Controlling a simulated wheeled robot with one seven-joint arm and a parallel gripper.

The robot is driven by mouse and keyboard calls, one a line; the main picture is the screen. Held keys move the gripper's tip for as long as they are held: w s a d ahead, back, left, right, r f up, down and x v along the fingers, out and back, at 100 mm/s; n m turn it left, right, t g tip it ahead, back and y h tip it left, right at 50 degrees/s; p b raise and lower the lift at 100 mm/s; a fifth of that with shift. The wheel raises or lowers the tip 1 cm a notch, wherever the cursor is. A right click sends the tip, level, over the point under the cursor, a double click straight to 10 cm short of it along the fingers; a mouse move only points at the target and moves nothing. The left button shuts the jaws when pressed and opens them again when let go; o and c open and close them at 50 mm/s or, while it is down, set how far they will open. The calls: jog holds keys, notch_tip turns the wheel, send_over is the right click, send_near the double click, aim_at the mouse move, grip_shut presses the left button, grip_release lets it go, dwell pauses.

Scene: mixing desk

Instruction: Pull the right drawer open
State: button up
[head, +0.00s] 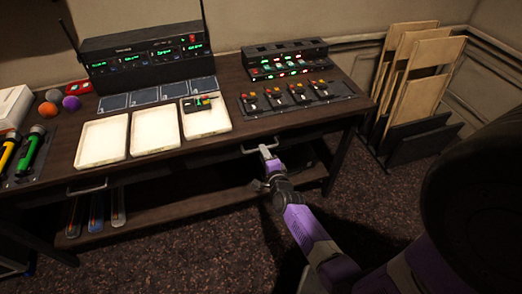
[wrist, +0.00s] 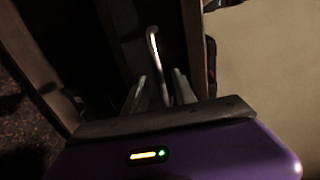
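The right drawer (head: 228,152) is in the dark front of the desk, under the right part of the top. Its front looks about flush with the desk, though shadow makes this hard to judge. Its pale metal handle (head: 250,150) shows beside my gripper (head: 267,153). In the wrist view the handle (wrist: 153,42) is a thin bent bar that runs down between the two fingers of my gripper (wrist: 158,85). The fingers stand apart on either side of the bar, with narrow gaps showing. Their exact contact is dim.
The left drawer handle (head: 87,188) is on the same desk front. White trays (head: 101,140), a mixer panel (head: 298,97) and a radio unit (head: 145,60) stand on top. A rack of boards (head: 425,85) is at the right. Open carpet (head: 190,245) lies before the desk.

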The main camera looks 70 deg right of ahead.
jog(key=shift+b+x, duration=0.5)
jog(key=shift+x, duration=1.5)
jog(key=shift+a, duration=0.1)
grip_shut()
